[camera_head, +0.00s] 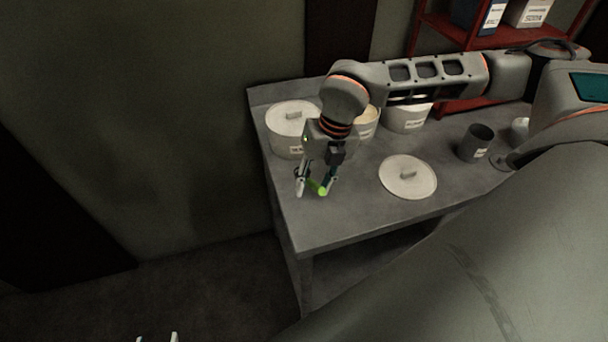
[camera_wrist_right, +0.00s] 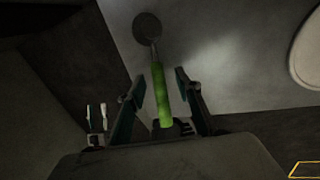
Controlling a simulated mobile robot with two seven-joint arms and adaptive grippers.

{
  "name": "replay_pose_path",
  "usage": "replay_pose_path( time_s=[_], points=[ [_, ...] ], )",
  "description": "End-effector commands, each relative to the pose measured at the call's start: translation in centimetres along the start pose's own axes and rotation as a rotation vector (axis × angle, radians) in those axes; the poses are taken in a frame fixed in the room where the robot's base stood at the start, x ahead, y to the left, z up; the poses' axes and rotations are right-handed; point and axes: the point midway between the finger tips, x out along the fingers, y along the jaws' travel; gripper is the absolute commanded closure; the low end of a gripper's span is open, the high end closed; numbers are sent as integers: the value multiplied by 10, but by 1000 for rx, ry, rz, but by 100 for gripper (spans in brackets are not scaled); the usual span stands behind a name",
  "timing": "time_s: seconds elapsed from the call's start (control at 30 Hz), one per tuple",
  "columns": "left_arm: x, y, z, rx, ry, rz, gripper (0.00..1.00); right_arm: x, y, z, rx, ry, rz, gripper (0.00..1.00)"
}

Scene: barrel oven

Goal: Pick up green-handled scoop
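The scoop has a green handle (camera_wrist_right: 161,95) and a round dark bowl (camera_wrist_right: 147,27) at its far end in the right wrist view. In the head view only a bit of the green handle (camera_head: 322,190) shows, at the gripper's fingertips. My right gripper (camera_head: 316,188) is pointing down over the table's left part. It is open, with one finger on each side of the handle and a gap on both sides in the right wrist view (camera_wrist_right: 160,88). My left gripper (camera_head: 158,338) shows only two pale, spread fingertips at the bottom edge, away from the table.
The grey table (camera_head: 340,228) carries a lidded white pot (camera_head: 287,130), more white pots (camera_head: 408,117) behind my arm, a loose round lid (camera_head: 407,184) and a dark cup (camera_head: 476,143). A red shelf (camera_head: 440,32) stands behind. The table's front left is clear.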

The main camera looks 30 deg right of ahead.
Motion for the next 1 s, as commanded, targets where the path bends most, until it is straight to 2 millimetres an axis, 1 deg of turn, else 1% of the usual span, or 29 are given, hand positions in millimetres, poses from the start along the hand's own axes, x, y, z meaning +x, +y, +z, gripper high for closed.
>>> replay_pose_path(
  time_s=[0.17,0.2,0.27,0.3,0.33,0.77,0.87,1.0],
  points=[
    [0,0,-2,0,4,-1,53,1,0,0,0,-1,0,66],
    [0,0,-2,0,4,-1,53,1,0,0,0,-1,0,68],
    [0,0,-2,-1,4,-1,53,0,0,0,0,-1,0,84],
    [0,0,-2,-1,4,-1,53,0,0,0,0,-1,0,94],
    [0,0,-2,-1,4,-1,53,0,0,0,0,-1,0,100],
    [0,1,2,-1,-2,1,53,-3,1,1,0,-2,1,100],
    [0,1,3,-1,-4,1,53,-9,2,1,-1,-4,2,100],
    [1,1,4,-2,-5,1,53,-26,6,2,0,-5,2,100]
  ],
)
